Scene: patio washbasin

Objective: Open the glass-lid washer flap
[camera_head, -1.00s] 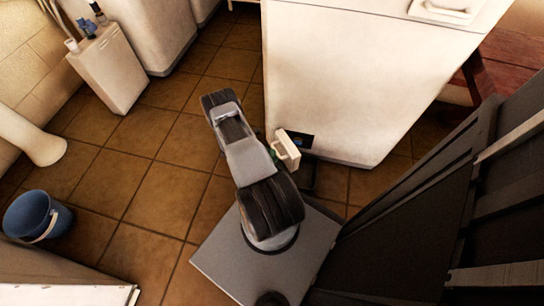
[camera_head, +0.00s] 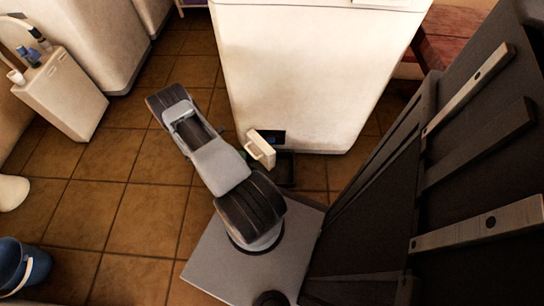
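No glass lid can be made out in the head view. A large white appliance (camera_head: 305,75) stands upright in front of my base; I cannot tell whether it is the washer. A small off-white block with a handle (camera_head: 261,150) shows near its lower left, beside a dark patch, partly behind my arm. My arm is folded over my grey base, left of the block. My gripper does not show; the arm's far end is hidden beneath its links.
A white container (camera_head: 62,95) holding bottles stands at left. A blue bucket (camera_head: 22,268) is at the lower left. Dark slatted panels (camera_head: 455,170) fill the right side, close by. A reddish wooden surface (camera_head: 455,35) is at upper right. Tiled floor (camera_head: 130,200) is clear left of my base.

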